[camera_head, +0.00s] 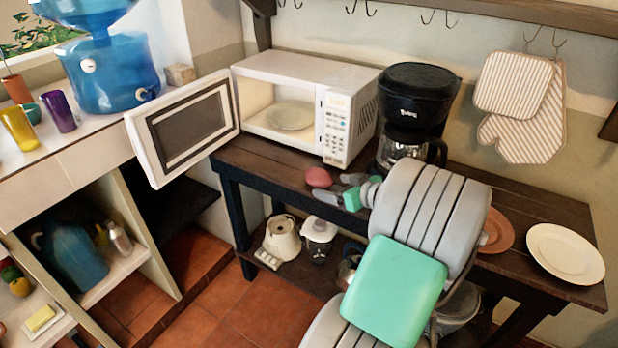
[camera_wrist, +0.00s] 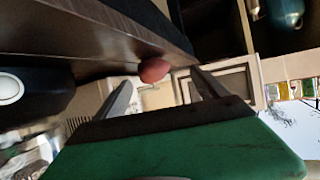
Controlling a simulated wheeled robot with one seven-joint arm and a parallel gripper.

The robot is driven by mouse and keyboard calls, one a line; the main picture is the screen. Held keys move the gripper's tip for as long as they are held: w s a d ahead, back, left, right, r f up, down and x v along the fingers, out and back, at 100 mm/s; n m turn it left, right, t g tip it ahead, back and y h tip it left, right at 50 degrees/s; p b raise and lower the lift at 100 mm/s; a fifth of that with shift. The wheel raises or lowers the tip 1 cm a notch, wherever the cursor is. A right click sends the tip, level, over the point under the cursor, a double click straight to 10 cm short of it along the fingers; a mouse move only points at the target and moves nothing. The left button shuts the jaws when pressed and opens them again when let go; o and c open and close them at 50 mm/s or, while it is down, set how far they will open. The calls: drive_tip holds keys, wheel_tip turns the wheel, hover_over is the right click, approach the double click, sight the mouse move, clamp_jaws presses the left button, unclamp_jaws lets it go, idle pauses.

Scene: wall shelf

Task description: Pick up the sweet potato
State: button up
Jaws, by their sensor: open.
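The sweet potato (camera_head: 318,178) is a small reddish-pink lump on the dark wooden table (camera_head: 262,166), in front of the open microwave. In the wrist view the sweet potato (camera_wrist: 154,70) shows just beyond the fingertips, nearly between them. My gripper (camera_head: 336,188) is open and empty, low over the table just right of the sweet potato. In the wrist view the two fingers of my gripper (camera_wrist: 160,82) are spread apart. I cannot tell whether a finger touches the sweet potato.
The microwave (camera_head: 352,122) stands behind, its door (camera_head: 184,128) swung open to the left. A black coffee maker (camera_head: 416,100) stands close behind my gripper. A brown plate (camera_head: 497,232) and a white plate (camera_head: 566,253) lie to the right. The table's front edge is close to the sweet potato.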

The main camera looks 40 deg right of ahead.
sight(326, 181)
drive_tip(key=shift+d, duration=0.55)
drive_tip(key=p+x, duration=0.1)
drive_tip(key=x, duration=0.6)
drive_tip(key=shift+w, duration=0.2)
drive_tip(key=shift+r, duration=0.1)
drive_tip(key=shift+c, duration=0.3)
drive_tip(key=c, duration=1.6)
drive_tip(key=shift+o, duration=0.2)
